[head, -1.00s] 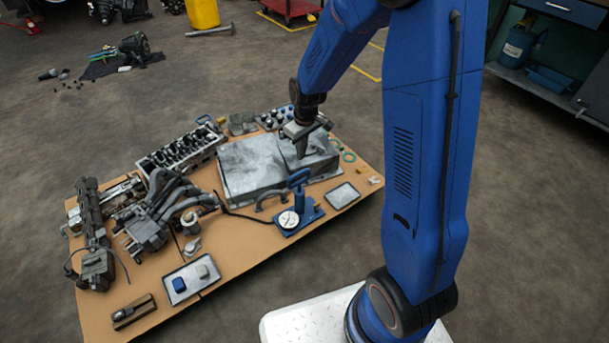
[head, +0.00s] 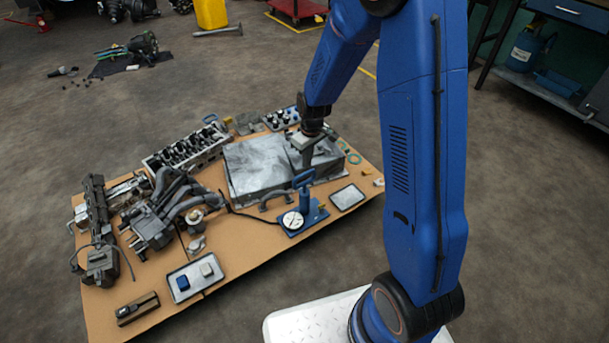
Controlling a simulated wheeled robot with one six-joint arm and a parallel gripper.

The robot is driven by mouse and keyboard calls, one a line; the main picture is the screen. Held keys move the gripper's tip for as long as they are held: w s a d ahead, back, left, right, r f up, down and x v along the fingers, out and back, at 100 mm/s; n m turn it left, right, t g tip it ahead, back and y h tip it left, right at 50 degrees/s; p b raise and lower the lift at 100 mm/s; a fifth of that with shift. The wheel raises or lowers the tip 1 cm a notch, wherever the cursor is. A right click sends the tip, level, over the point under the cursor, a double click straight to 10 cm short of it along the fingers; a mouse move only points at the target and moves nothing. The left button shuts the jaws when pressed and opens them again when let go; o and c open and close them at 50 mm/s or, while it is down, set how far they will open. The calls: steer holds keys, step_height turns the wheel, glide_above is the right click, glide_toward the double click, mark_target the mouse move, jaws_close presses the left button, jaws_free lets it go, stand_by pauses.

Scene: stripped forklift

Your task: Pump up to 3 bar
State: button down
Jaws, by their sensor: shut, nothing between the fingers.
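A blue hand pump (head: 304,205) with an upright T-shaped handle (head: 303,179) stands on the board, right of centre. Its round white pressure gauge (head: 292,220) sits at its left front; the needle is too small to read. A dark hose (head: 250,215) runs from the pump to the left. My gripper (head: 306,162) points down, shut and empty, just behind and above the pump handle, in front of the grey metal block. I cannot tell whether it touches the handle.
The grey metal block (head: 252,168) lies behind the pump. Engine parts (head: 155,218) crowd the left. A tray (head: 180,271) holds a blue and a white block. The board's front right is clear.

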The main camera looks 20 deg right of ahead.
steer(key=shift+w+a+f, duration=0.1)
steer(key=shift+f, duration=1.05)
steer(key=shift+w+f, duration=0.1)
steer(key=shift+f, duration=1.05)
steer(key=shift+f, duration=1.95)
steer(key=s, duration=0.1)
steer(key=s+d+r, duration=0.1)
steer(key=shift+s+d, duration=0.2)
steer(key=shift+s, duration=0.15)
steer(key=shift+r, duration=0.1)
step_height(320, 180, up, 17)
glide_above(306, 175)
steer(key=s+d, duration=0.2)
steer(key=s, duration=0.2)
steer(key=shift+s+d+r, duration=0.1)
steer(key=shift+d, duration=0.1)
